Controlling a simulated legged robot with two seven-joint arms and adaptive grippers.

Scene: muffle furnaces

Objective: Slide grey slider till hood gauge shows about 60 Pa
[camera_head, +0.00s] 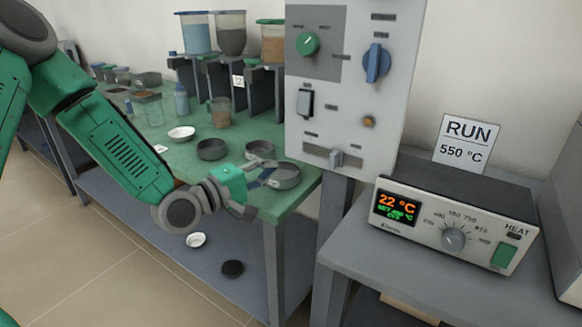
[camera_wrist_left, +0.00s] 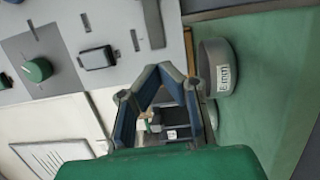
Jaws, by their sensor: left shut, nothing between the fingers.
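The grey slider (camera_head: 336,158) sits in a horizontal slot near the bottom of the pale control panel (camera_head: 308,80), close to the middle of the slot. It also shows as a grey bar at the top of the left wrist view (camera_wrist_left: 153,23). My left gripper (camera_head: 264,178) is shut and empty, left of and a little below the slider in the head view, apart from it. No hood gauge can be made out. My right gripper is out of view.
The panel also bears a green knob (camera_head: 307,43), a blue knob (camera_head: 376,63) and a rocker switch (camera_head: 305,103). Several dishes, including a grey pan (camera_head: 285,176), stand on the green bench (camera_head: 300,196) behind my gripper. A heater controller (camera_head: 455,225) stands at right.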

